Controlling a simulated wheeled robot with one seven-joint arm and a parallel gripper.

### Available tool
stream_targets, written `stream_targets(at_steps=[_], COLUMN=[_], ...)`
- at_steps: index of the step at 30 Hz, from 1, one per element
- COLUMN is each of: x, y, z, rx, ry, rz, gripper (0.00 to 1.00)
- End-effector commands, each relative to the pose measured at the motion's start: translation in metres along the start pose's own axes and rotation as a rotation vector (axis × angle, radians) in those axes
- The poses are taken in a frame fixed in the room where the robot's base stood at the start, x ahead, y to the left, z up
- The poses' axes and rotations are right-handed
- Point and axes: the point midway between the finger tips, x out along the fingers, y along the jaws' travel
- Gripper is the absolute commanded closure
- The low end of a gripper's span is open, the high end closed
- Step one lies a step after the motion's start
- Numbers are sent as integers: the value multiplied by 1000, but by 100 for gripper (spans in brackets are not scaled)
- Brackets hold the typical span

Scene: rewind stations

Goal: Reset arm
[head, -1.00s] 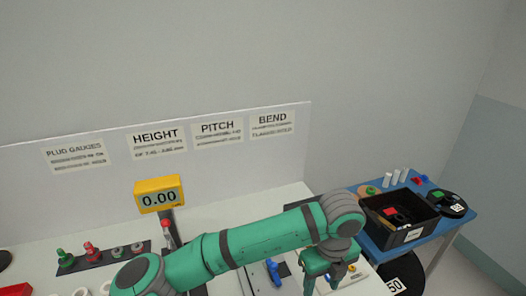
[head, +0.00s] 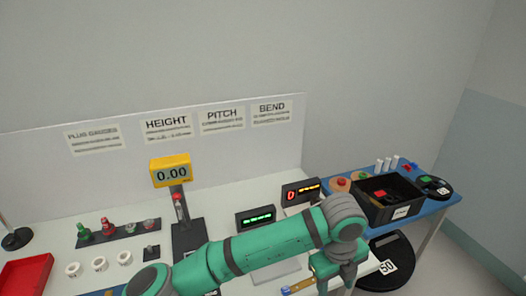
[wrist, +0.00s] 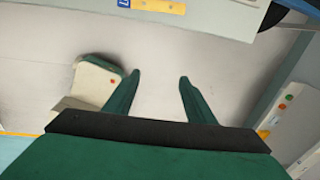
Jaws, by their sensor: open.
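My green arm reaches across the bottom of the head view, from the lower left to an elbow-like grey joint at right. My gripper (wrist: 159,76) is open in the wrist view, its two green fingers apart with nothing between them. The pale floor shows below it. In the head view its end hangs at the lower right, in front of the white bench (head: 225,215), and its fingers are partly cut off by the bottom edge.
A yellow gauge (head: 170,171) reading 0.00 stands on the bench with two small displays (head: 255,217) to its right. A red tray (head: 27,272) is at left. A blue table (head: 425,208) at right holds a black bin (head: 391,212). A black disc marked 50 (head: 405,265) lies below.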

Motion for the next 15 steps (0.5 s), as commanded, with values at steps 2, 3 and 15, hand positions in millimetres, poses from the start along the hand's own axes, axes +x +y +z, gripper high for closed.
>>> stream_targets(at_steps=[2, 3, 15], x=[4, 5, 4], y=[-11, -17, -105], z=[-7, -10, -56], rx=[-13, -21, -190], ry=[17, 26, 193], rz=[-43, -67, -441], gripper=[50, 50, 50])
